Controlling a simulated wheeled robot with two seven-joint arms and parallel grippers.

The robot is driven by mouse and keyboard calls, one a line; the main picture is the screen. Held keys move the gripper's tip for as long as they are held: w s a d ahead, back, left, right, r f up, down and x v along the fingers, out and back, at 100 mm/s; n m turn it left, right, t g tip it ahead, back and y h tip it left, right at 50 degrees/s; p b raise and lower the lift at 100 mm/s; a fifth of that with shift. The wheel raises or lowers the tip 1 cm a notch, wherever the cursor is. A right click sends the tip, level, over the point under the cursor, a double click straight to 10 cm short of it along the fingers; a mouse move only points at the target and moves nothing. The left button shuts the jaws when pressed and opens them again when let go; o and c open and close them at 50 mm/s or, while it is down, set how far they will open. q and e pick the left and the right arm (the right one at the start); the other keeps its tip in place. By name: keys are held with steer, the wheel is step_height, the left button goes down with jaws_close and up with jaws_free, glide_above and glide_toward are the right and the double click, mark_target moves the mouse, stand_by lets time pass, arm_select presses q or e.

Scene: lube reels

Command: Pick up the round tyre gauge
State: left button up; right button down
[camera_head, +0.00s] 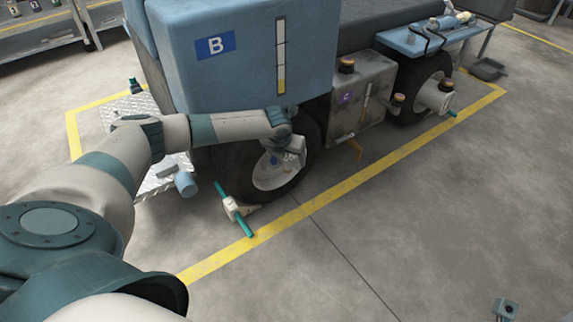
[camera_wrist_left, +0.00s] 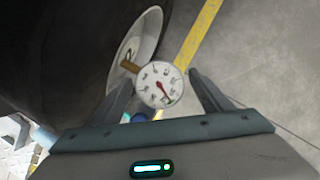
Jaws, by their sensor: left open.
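The round tyre gauge (camera_wrist_left: 165,78) has a white dial, dark marks and a red needle. In the left wrist view it sits between my left fingertips, with a brass stem (camera_wrist_left: 130,66) running up and left toward the wheel rim. My left gripper (camera_head: 252,209) is open, low beside the front wheel; its spread dark fingers also show in the left wrist view (camera_wrist_left: 162,79). I see small gaps beside the dial and cannot tell whether a finger touches it. The gauge is too small to make out in the head view.
The front wheel's black tyre (camera_wrist_left: 55,50) is close on the left of my left gripper. The blue machine body marked B (camera_head: 240,75) stands above it. A blue cylinder (camera_head: 186,184) lies near the chequered plate. Beyond the yellow floor line (camera_head: 340,190), open concrete floor is mostly clear.

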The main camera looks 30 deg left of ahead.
arm_select(q)
steer(key=shift+w+f, duration=0.2)
steer(key=shift+f, duration=0.15)
steer(key=c, duration=1.4)
steer(key=shift+r, duration=0.2)
